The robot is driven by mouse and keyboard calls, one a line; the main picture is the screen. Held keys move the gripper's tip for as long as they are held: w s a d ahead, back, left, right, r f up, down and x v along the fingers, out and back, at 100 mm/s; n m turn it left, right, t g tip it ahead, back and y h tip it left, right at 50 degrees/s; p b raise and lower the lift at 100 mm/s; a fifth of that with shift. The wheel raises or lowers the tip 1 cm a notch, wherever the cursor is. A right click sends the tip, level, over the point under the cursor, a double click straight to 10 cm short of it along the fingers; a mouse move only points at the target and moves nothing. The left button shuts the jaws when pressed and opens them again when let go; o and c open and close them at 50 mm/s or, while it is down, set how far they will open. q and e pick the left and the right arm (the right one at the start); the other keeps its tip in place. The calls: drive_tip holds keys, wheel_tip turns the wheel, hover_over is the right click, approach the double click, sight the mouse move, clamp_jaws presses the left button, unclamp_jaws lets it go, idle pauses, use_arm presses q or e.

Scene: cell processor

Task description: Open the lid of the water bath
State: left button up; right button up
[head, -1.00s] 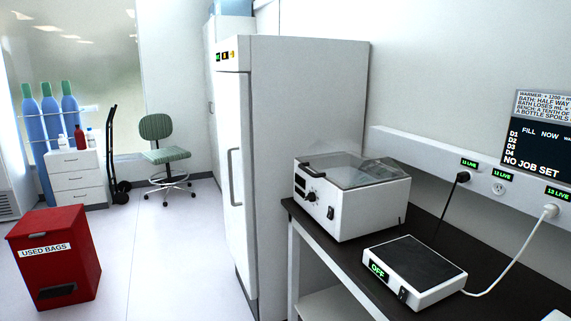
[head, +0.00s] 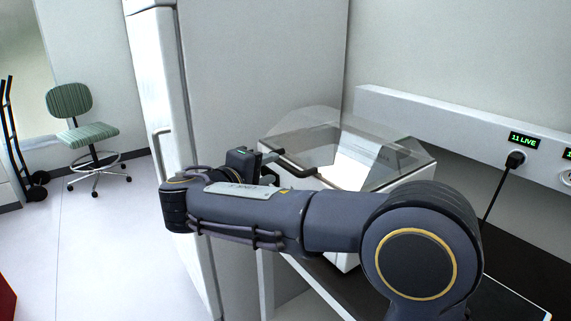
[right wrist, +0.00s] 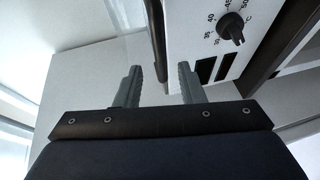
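The water bath (head: 345,168) is a white box on the dark bench, with a clear lid (head: 310,125) that appears down. The lid's dark handle (head: 292,166) is at its front left edge. My right gripper (head: 270,157) is at that front edge, close to the handle. In the right wrist view my right gripper (right wrist: 161,85) is open. A dark bar, apparently the handle (right wrist: 156,35), lies between its two fingers; I cannot tell whether they touch it. The temperature dial (right wrist: 231,27) is to the right. My right arm hides much of the bath's front. My left gripper is not in view.
A tall white fridge (head: 260,80) stands close left of the bath. A wall rail (head: 440,115) with a plugged-in socket runs behind the bench (head: 520,250). A green chair (head: 85,125) stands on open floor at the far left.

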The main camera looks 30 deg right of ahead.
sight(281, 165)
drive_tip(key=x, duration=0.6)
clamp_jaws()
drive_tip(key=shift+s, duration=0.1)
